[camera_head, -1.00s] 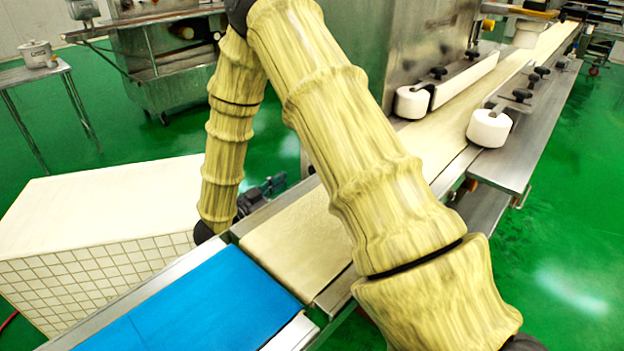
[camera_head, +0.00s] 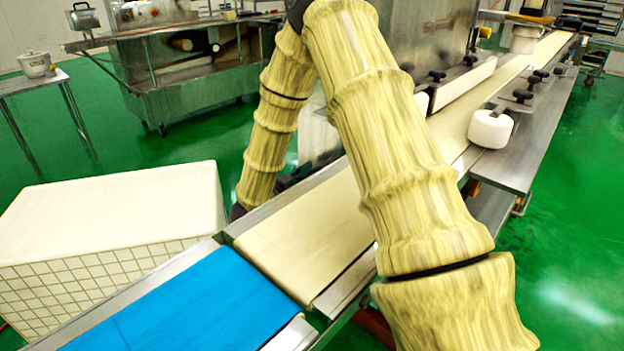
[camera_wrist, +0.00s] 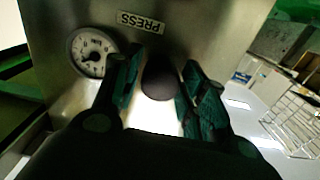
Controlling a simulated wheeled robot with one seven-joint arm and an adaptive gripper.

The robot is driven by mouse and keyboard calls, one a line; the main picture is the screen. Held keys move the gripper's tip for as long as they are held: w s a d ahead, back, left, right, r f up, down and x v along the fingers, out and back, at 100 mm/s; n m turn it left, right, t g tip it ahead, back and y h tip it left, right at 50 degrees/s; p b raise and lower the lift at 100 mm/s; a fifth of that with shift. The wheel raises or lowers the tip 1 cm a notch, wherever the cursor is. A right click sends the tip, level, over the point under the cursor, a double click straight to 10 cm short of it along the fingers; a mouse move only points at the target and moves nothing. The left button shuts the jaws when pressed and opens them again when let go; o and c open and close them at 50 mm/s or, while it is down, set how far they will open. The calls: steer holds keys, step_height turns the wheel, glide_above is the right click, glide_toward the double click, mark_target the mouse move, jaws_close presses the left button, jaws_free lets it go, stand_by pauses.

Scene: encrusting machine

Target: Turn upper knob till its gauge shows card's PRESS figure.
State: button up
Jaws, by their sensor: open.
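In the wrist view, a dark round knob (camera_wrist: 158,80) stands out from a steel panel (camera_wrist: 215,35). My gripper (camera_wrist: 161,92) is open, with one teal-padded finger on each side of the knob. I cannot tell whether either pad touches it. A round white gauge (camera_wrist: 90,52) is on the panel to the left of the knob. Its needle reading is too small to make out. A pale label reading PRESS (camera_wrist: 141,22) is above the knob in the picture. No card can be made out. In the head view, my arm hides the knob and gauge.
A conveyor with a blue belt (camera_head: 185,305) and a cream belt (camera_head: 310,235) runs past my arm. A white tiled block (camera_head: 110,210) stands to its left. White rollers (camera_head: 490,129) sit farther along. Green floor (camera_head: 575,200) is clear at right.

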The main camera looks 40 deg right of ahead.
steer(key=shift+c, duration=0.4)
steer(key=c, duration=0.7)
steer(key=shift+o, duration=0.2)
steer(key=shift+r+n+p, duration=0.25)
steer(key=shift+n+p, duration=0.25)
steer(key=shift+p, duration=0.7)
